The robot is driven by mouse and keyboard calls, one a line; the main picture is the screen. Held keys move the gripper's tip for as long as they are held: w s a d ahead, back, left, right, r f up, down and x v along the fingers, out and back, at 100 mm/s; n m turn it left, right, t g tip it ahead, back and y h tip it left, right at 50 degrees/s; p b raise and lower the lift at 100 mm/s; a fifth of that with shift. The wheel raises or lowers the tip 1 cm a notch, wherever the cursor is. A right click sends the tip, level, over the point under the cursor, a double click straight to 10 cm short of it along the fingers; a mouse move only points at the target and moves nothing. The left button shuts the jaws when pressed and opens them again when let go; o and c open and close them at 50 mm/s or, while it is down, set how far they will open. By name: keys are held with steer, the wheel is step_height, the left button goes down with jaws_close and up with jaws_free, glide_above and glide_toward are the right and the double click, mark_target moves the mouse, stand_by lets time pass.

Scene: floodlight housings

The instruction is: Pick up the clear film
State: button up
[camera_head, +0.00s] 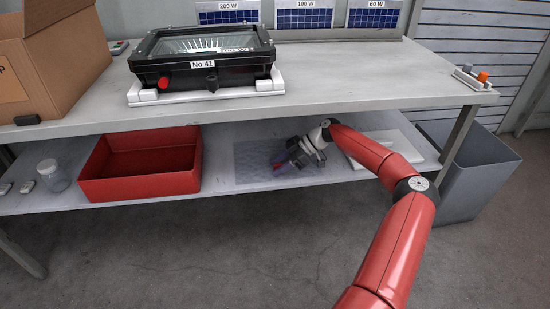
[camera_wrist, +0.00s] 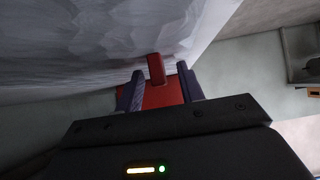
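The clear film (camera_head: 252,162) looks like a pale grey, see-through sheet lying on the lower shelf, right of the red bin. In the wrist view the crinkled pale surface at upper left seems to be this film (camera_wrist: 90,45). My gripper (camera_head: 279,163) is low over the film's right part, tilted toward the left. In the wrist view its two dark purple fingers (camera_wrist: 160,73) stand apart. A small red piece (camera_wrist: 156,68) shows between the fingertips; I cannot tell whether it belongs to the film or whether the fingers touch it. My gripper hides part of the film.
The red bin (camera_head: 140,187) stands left on the lower shelf (camera_head: 220,197), with a clear jar (camera_head: 53,176) beyond it. A white panel (camera_head: 372,148) lies right of my gripper. The upper tabletop (camera_head: 340,82) overhangs, carrying a floodlight housing (camera_head: 203,60) and a cardboard box (camera_head: 60,60).

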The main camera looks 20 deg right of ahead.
steer(key=shift+a+f, duration=0.15)
jaws_close()
stand_by(0.4)
